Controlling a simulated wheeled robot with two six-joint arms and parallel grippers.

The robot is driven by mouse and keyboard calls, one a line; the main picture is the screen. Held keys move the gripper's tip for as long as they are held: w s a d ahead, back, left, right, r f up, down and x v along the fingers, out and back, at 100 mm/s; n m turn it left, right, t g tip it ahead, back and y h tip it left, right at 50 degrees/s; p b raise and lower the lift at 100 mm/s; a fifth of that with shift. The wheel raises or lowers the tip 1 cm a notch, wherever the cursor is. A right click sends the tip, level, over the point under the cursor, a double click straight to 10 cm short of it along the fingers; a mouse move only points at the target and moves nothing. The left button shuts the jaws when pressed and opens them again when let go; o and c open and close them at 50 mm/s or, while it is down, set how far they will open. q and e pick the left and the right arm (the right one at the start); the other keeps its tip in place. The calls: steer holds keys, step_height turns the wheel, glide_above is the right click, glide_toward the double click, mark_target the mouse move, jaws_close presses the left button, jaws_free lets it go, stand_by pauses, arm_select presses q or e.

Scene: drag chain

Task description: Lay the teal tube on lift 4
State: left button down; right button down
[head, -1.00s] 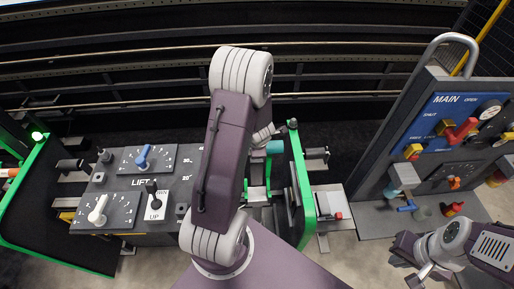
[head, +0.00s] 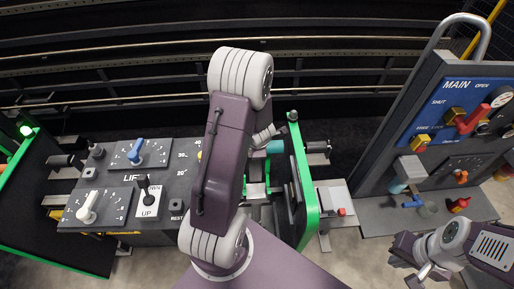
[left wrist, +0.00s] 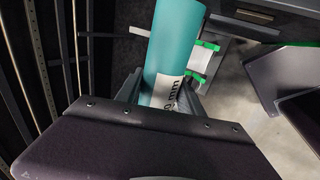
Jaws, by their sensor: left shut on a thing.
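The teal tube (left wrist: 172,50) is between the fingers of my left gripper (left wrist: 163,100) in the left wrist view, with a white printed label near its held end. In the head view a short teal piece (head: 275,147) shows just right of my arm, beside the green-edged frame (head: 303,185); my arm hides most of the left gripper. The grey control box marked LIFT (head: 118,190) stands left of the arm, its number hidden. My right gripper (head: 425,273) hangs at the lower right, away from the tube; its jaw opening is unclear.
The blue MAIN panel (head: 455,105) with knobs and levers stands at the right. Another green-edged frame (head: 22,170) is at the left. A small grey box with a red button (head: 342,212) sits beside the right frame. Dark rails (head: 120,62) run across the back.

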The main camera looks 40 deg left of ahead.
arm_select(q)
steer(key=shift+f+b, duration=13.5)
steer(key=shift+f, duration=0.4)
steer(key=c, duration=0.7)
jaws_free()
steer(key=shift+r, duration=0.1)
steer(key=shift+o, duration=0.2)
steer(key=shift+w+r, duration=0.1)
steer(key=p+v, duration=0.5)
steer(key=v, duration=0.4)
